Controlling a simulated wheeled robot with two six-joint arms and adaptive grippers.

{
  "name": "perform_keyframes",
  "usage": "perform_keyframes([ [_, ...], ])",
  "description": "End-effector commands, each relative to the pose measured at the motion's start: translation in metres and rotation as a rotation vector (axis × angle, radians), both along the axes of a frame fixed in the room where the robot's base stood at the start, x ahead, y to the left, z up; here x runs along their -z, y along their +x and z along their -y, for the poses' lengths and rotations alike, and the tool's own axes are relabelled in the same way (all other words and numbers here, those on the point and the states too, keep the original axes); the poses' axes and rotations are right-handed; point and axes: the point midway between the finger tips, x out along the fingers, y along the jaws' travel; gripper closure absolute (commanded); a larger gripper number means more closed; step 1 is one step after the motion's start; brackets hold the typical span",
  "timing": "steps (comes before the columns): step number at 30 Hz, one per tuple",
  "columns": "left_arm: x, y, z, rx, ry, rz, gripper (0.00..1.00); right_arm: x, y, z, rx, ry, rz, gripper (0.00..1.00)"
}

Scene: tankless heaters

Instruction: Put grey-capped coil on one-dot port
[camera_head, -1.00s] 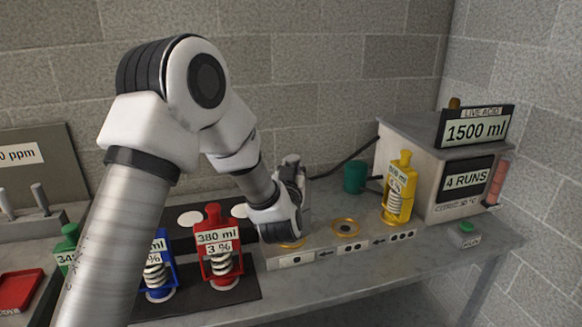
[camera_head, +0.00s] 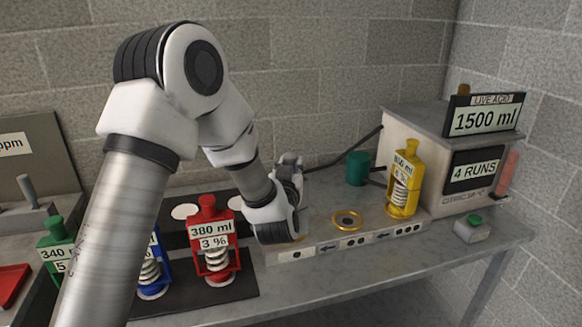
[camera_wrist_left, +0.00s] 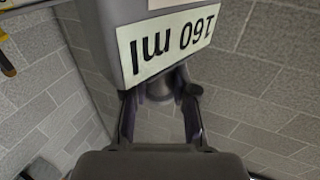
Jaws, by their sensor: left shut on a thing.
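My left gripper (camera_wrist_left: 160,112) is shut on a grey coil (camera_wrist_left: 110,28) with an upside-down "160 ml" label, close up in the wrist view. In the head view my left gripper (camera_head: 288,180) is at the one-dot end of the port rail. My wrist hides the held coil there. The one-dot port (camera_head: 298,240) is mostly covered by my wrist; its one-dot label (camera_head: 296,254) shows on the rail front. I cannot tell whether the coil touches the port. My right gripper is not in view.
The two-dot port (camera_head: 347,220) is an empty gold ring. A yellow coil (camera_head: 404,180) stands at the three-dot end. Red (camera_head: 212,240), blue (camera_head: 150,268) and green (camera_head: 55,238) coils stand left.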

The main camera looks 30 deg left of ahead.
Motion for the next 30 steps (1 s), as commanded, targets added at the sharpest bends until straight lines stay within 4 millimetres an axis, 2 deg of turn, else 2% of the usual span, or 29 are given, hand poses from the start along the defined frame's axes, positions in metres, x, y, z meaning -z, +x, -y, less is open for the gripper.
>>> perform_keyframes([
  [3,0.003,0.0,0.0,0.0,0.002,0.004,1.0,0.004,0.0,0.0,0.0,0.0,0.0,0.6],
  [4,0.004,0.0,0.0,0.0,0.0,0.0,0.66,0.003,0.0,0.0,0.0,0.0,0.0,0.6],
  [6,0.003,0.0,0.0,0.0,0.0,0.0,0.48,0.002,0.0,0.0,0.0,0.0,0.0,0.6],
  [17,-0.002,-0.001,0.001,0.0,0.0,0.0,0.48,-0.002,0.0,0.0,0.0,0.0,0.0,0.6],
  [20,0.002,-0.014,0.009,0.003,0.002,-0.001,0.48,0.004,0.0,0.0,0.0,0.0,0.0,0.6],
  [28,0.005,-0.079,0.041,0.004,0.007,-0.002,0.48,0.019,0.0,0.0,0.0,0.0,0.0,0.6],
  [29,0.007,-0.085,0.044,0.003,0.005,-0.001,0.48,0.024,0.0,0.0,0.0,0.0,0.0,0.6],
  [30,0.011,-0.089,0.047,0.004,0.005,0.005,0.48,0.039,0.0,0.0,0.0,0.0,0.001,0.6],
])
